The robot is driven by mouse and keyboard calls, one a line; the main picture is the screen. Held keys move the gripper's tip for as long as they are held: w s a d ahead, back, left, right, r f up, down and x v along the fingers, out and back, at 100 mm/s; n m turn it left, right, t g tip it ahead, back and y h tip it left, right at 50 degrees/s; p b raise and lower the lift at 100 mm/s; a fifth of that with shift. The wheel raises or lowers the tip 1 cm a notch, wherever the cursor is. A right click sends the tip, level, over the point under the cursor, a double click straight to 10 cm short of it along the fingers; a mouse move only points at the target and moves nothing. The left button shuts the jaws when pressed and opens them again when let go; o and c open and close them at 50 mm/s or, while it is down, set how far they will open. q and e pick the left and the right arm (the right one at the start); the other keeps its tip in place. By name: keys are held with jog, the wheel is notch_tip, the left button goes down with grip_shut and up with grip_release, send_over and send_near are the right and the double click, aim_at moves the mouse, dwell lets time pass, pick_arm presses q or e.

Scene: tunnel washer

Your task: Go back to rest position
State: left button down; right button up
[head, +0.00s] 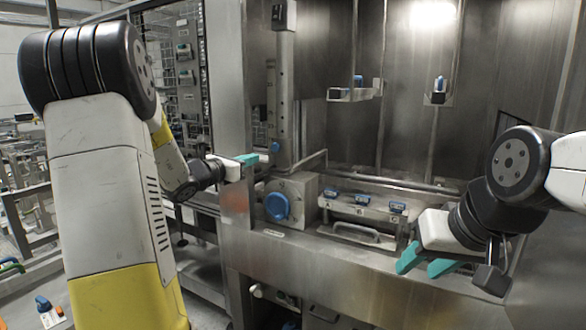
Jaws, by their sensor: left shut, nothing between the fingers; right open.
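My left gripper (247,159) has teal fingers and is shut and empty. It is in front of the washer's left post, beside the vertical metal bar. My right gripper (424,267) is open and empty, its teal fingers pointing left and down in front of the washer's front edge, at the lower right. The tunnel washer (300,262) is a large stainless steel machine with an open bay. Both arms are raised and bent. The far side of each gripper is hidden.
A round blue knob (277,206) sits on a metal block at the bay's left.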

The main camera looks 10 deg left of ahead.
pick_arm(q)
jog(key=s+d+m+g+h, duration=0.3)
jog(key=s+d+m+g, duration=0.6)
jog(key=s+d+m, duration=1.05)
jog(key=s+a+f+m+y, duration=0.3)
jog(key=s+a+m+y, duration=0.1)
jog(key=s, duration=0.3)
jog(key=s+a+f+m+g+y, duration=0.1)
jog(key=s+a+f+m+y, duration=0.2)
jog(key=s+m, duration=0.4)
jog(key=shift+s+a+y, duration=0.5)
jog(key=shift+s+a, duration=0.3)
jog(key=shift+a, duration=0.25)
